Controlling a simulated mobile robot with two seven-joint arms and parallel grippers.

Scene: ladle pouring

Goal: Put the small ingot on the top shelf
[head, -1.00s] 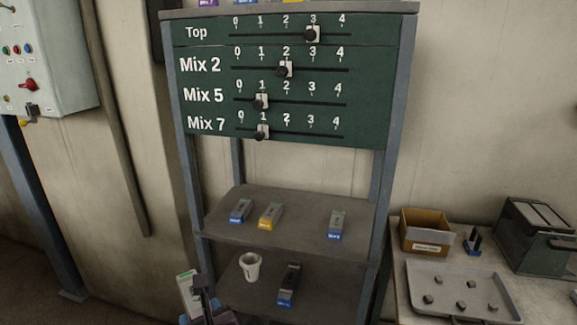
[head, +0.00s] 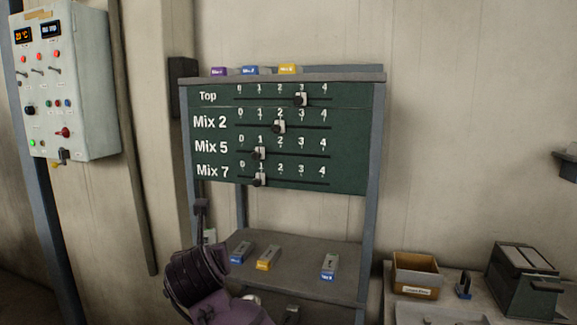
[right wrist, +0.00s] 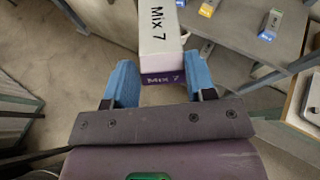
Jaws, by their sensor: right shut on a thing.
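My right gripper (right wrist: 160,76) has its blue fingers on both sides of a pale ingot with a purple end marked "Mix 7" (right wrist: 160,38). In the head view my right wrist hides most of this gripper (head: 203,222), left of the rack at about middle-shelf height. The top shelf (head: 340,78) of the rack carries a purple-ended ingot (head: 219,71), a blue-ended one (head: 250,70) and a yellow-ended one (head: 287,69). The right part of that shelf looks bare. My left gripper is not in view.
The middle shelf (head: 305,260) holds two blue-ended ingots (head: 240,253) (head: 328,267) and a yellow-ended one (head: 267,258). The green slider board (head: 345,150) fills the rack's upper front. A control box (head: 75,90) hangs at left; a cardboard box (head: 415,275) stands at right.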

